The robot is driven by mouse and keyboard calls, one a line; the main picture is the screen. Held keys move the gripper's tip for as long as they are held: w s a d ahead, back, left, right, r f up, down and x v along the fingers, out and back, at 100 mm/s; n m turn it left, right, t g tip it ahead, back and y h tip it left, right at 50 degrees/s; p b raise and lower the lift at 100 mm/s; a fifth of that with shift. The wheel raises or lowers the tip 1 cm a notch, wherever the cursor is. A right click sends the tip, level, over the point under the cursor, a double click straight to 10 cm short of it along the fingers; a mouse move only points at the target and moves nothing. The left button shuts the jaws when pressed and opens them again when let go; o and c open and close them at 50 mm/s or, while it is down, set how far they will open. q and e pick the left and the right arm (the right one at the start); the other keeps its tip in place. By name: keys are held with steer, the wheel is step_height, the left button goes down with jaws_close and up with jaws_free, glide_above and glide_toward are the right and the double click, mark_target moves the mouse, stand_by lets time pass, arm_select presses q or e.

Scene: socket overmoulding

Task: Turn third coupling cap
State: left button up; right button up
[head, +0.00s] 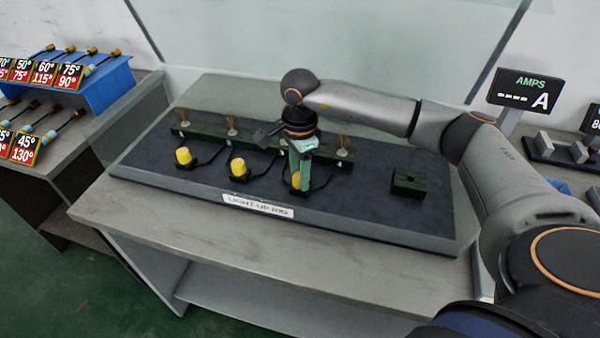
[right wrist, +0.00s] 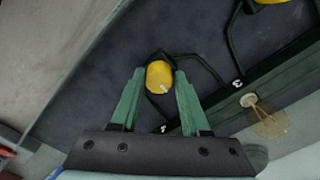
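Three yellow coupling caps stand in a row on the dark rig board (head: 390,222): the left cap (head: 183,155), the middle cap (head: 238,167) and the third cap (head: 295,180) at the right. My right gripper (head: 301,178) points down at the third cap and partly hides it. In the right wrist view, the third cap (right wrist: 159,78) sits between the two green fingers (right wrist: 160,84). Both fingers seem to press against its sides, and a small white mark shows on the cap. My left gripper is not in view.
A dark rail (head: 215,137) with upright wire pieces runs behind the caps. A dark block (head: 409,182) stands at the board's right. An AMPS display (head: 528,92) stands at the back right, and a blue tool rack (head: 108,82) at the left. The table's front strip is clear.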

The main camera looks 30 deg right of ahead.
steer(key=o, duration=0.4)
steer(key=shift+c, duration=0.2)
step_height(320, 180, up, 12)
steer(key=shift+r, duration=0.25)
stand_by(0.5)
